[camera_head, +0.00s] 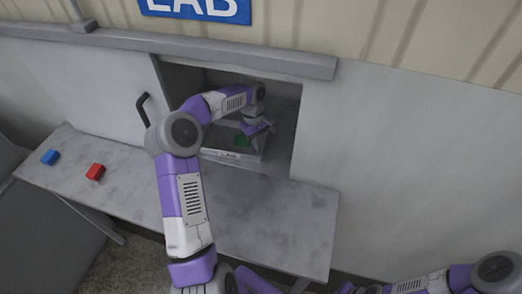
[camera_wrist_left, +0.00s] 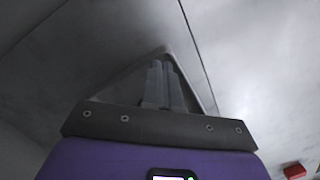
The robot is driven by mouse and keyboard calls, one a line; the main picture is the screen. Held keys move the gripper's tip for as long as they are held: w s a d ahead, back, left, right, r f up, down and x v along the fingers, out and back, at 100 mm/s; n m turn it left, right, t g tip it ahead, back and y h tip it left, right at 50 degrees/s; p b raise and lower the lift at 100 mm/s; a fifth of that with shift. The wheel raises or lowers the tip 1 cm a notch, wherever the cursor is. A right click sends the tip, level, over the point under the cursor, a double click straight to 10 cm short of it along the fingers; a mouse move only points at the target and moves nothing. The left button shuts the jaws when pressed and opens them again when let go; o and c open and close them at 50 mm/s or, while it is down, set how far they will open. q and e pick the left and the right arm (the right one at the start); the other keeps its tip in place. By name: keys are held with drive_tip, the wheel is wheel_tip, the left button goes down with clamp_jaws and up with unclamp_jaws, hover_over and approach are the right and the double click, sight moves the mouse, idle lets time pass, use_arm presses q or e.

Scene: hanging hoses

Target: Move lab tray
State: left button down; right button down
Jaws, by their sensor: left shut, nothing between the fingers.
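The lab tray (camera_head: 256,157) is a grey, shallow tray with a small label on its front. It sits inside the wall opening, and a green item (camera_head: 242,140) lies in it. My left arm reaches into the opening, with the left gripper (camera_head: 262,128) just above the tray's right side. In the left wrist view the left gripper's fingers (camera_wrist_left: 162,82) are together with nothing between them. My arm hides part of the tray, and I cannot tell whether the gripper touches it. My right gripper is not in view.
A grey counter (camera_head: 270,220) runs in front of the opening. A blue block (camera_head: 50,157) and a red block (camera_head: 95,172) lie on its left part. A sliding door (camera_head: 95,85) with a dark handle (camera_head: 142,108) stands left of the opening. The counter's right part looks clear.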

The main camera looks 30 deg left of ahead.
use_arm(q)
drive_tip(key=shift+s+d, duration=0.3)
drive_tip(key=shift+d, duration=0.35)
drive_tip(key=shift+s+d+f, duration=0.1)
drive_tip(key=shift+d+f, duration=0.05)
drive_tip(key=shift+f, duration=0.55)
drive_tip(key=shift+f+b, duration=0.1)
drive_tip(key=shift+b, duration=0.2)
drive_tip(key=shift+f, duration=0.1)
drive_tip(key=shift+s, duration=0.1)
